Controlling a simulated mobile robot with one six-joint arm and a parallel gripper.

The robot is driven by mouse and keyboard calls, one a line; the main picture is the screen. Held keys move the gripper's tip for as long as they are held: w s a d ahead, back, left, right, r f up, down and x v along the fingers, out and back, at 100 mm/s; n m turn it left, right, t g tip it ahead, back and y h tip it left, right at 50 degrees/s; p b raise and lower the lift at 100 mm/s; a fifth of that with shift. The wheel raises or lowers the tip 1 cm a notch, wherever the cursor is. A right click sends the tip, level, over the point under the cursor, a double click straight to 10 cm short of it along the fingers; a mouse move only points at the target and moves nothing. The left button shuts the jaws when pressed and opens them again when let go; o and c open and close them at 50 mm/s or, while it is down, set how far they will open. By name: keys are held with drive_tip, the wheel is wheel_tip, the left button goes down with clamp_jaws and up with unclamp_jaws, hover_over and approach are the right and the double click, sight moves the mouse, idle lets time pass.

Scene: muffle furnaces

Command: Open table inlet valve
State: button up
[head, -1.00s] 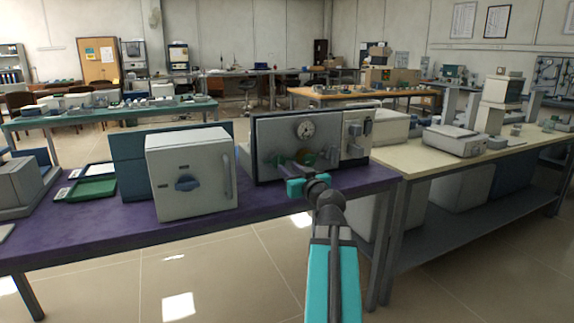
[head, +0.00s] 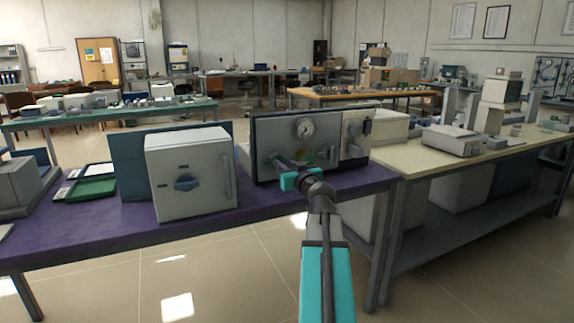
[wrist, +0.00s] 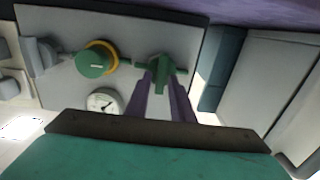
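The grey valve panel (head: 268,135) stands at the back right of the purple table, with a round dial gauge (head: 305,129) on its face. In the wrist view the panel (wrist: 60,20) appears upside down. A green valve handle (wrist: 160,70) there lies between the purple fingertips of my gripper (wrist: 161,84). The fingers are apart, one on each side of the handle; whether they press on it is not clear. A green round knob with a yellow ring (wrist: 96,59) sits beside it. In the head view my gripper (head: 281,163) is at the panel's lower front and hides the handle.
A white furnace box with a blue knob (head: 188,172) stands left of the panel on the purple table (head: 110,228). Green trays (head: 92,188) lie further left. A cream-topped bench (head: 425,160) adjoins at right. The floor in front is clear.

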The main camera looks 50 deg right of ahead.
clamp_jaws()
drive_tip(key=shift+d, duration=0.15)
